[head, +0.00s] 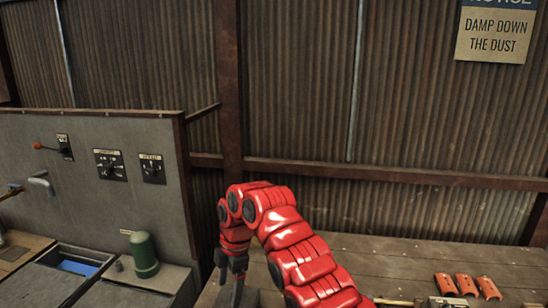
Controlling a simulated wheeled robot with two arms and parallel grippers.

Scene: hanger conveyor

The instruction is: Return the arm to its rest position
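One red jointed arm of mine rises from the bottom, right of centre, and bends over to the left. I take it as my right arm. Its dark gripper (231,274) points down over the left end of the wooden bench. A grey block-like shape (248,298) shows just below and beside the fingers; whether they touch it I cannot tell. The fingers are small and dark, and their opening is unclear. My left gripper is not in view.
The wooden bench (390,260) has three orange-red curved pieces (467,285) at its right. At left stand a grey control panel (80,200) with a red-handled lever (48,148), a green domed cylinder (144,255) and an open bin (77,266). A corrugated wall closes the back.

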